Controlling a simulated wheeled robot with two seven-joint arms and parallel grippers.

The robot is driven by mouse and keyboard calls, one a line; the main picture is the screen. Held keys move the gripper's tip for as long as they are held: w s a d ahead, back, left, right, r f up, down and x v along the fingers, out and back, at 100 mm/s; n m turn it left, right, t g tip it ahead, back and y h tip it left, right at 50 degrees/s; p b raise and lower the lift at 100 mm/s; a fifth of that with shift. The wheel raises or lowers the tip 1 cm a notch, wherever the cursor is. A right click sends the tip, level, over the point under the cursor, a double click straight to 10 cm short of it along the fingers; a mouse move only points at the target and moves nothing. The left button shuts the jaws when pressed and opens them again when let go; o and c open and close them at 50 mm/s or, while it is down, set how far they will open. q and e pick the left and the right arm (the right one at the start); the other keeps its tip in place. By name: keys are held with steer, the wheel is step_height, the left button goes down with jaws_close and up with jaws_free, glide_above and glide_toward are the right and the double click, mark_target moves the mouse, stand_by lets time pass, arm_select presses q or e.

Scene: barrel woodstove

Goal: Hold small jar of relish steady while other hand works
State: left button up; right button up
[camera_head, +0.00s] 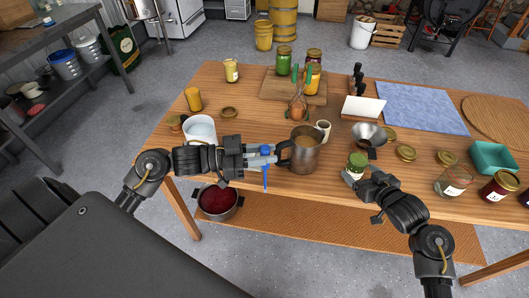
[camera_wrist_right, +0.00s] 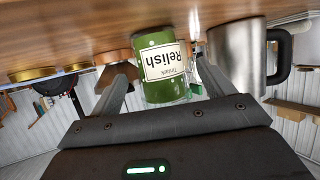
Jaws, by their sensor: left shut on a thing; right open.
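The small relish jar (camera_head: 357,160) is green with a white label and stands upright near the table's front edge. In the right wrist view the relish jar (camera_wrist_right: 162,68) shows its "Relish" label upside down. My right gripper (camera_head: 362,173) is open, and its fingers (camera_wrist_right: 165,95) lie either side of the jar with gaps visible. My left gripper (camera_head: 264,156) is shut on a slim blue tool (camera_head: 265,178) that points downward, just left of the steel mug (camera_head: 306,153). Its fingertips are close to the mug's handle; contact there is unclear.
The steel mug (camera_wrist_right: 237,58) is close beside the jar. A white pot (camera_head: 200,128) is at left. A glass jar (camera_head: 453,180) and teal tray (camera_head: 493,158) are at right.

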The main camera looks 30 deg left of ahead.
mark_target(360, 172)
steer(key=shift+x, duration=2)
steer(key=c, duration=1.3)
steer(key=shift+c, duration=0.3)
